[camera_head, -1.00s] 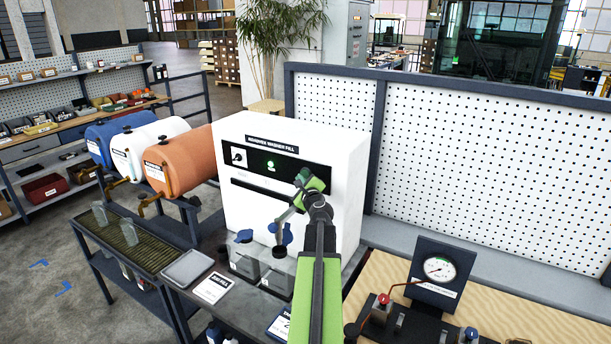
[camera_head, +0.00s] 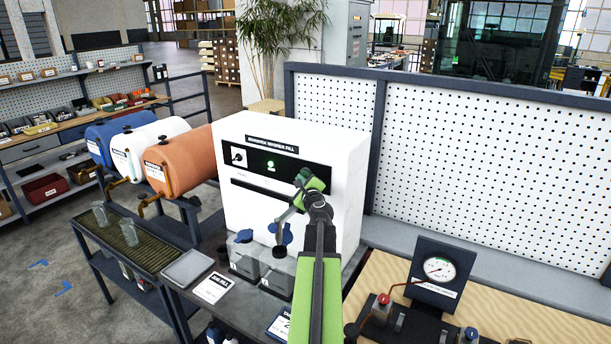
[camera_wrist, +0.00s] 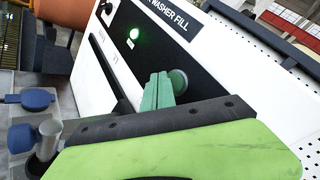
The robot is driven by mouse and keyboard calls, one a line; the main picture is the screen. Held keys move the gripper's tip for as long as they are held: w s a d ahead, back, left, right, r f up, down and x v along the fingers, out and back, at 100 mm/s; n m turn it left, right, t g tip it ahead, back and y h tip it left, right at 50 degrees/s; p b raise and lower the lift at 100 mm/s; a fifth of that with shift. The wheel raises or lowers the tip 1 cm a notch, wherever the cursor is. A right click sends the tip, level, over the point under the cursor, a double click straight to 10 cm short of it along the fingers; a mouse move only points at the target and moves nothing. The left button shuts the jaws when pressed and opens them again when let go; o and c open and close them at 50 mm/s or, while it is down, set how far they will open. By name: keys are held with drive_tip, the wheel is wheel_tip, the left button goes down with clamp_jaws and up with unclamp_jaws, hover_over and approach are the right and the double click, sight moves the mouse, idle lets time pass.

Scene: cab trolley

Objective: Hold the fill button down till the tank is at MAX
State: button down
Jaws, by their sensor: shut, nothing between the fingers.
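The white washer fill machine (camera_head: 340,160) stands on the bench, with a black front panel that has a lit green lamp (camera_head: 270,164) and a small switch at its left. Two clear tanks with blue caps (camera_head: 245,236) stand before the machine. Their fill level is not readable.
A grey tray (camera_head: 188,267) and a white label card (camera_head: 212,288) lie left of the tanks. A pressure gauge (camera_head: 438,268) on a stand is at the right. Blue, white and orange drums (camera_head: 185,160) stand left of the machine.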

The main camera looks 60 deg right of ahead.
idle(0.4)
drive_tip(key=shift+d, duration=0.45)
drive_tip(key=shift+d, duration=0.5)
idle(6.7)
